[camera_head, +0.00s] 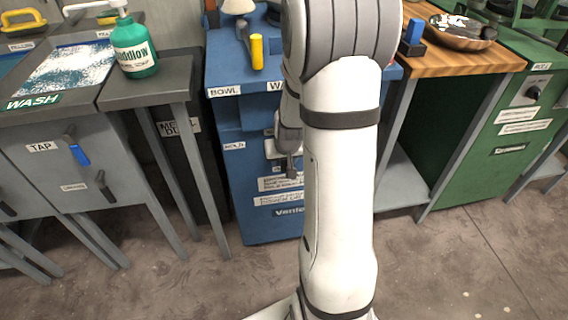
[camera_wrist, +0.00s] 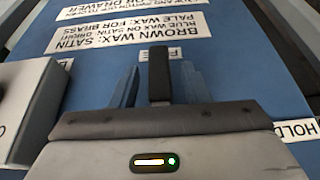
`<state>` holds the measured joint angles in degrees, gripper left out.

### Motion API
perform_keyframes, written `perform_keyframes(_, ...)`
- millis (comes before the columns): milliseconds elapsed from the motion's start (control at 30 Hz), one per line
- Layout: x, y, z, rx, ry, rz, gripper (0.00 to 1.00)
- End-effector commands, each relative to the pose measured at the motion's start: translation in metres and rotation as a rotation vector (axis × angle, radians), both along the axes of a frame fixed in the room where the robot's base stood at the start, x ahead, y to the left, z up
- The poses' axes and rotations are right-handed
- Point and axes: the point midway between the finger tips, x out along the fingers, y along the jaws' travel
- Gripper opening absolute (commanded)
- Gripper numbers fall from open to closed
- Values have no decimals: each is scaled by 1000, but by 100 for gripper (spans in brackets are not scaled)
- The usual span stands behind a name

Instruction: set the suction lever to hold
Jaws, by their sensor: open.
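The suction lever (camera_wrist: 159,72) is a dark upright bar in the wrist view, against the blue cabinet front. Its tip covers most of a white label on which only an F shows. A label reading HOLD (camera_wrist: 299,130) is at the right edge there; in the head view the HOLD label (camera_head: 234,146) is left of my arm. My gripper (camera_wrist: 160,88) is open, with a bluish finger on each side of the lever and a narrow gap at each. The lever's base is hidden behind the gripper body. In the head view my arm hides most of this area.
The blue cabinet (camera_head: 235,190) stands between a grey wash bench (camera_head: 55,150) on the left and a wood-topped table (camera_head: 460,62) on the right. A pale box (camera_wrist: 32,100) is close to the left of my gripper. A green bottle (camera_head: 133,45) stands on the grey bench.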

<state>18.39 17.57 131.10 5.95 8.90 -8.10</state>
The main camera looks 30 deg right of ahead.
Motion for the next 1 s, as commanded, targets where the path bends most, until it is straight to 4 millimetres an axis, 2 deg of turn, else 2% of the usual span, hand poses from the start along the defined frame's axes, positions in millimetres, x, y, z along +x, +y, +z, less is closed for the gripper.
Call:
perform_keyframes(100, 3, -1, -10, 1, 1, -1, 42)
perform_keyframes(433, 4, -2, -11, 0, 0, -1, 42)
perform_keyframes(900, 4, -2, -11, -1, 0, -1, 4)
perform_keyframes(1000, 4, -2, -11, -1, 0, -1, 0)
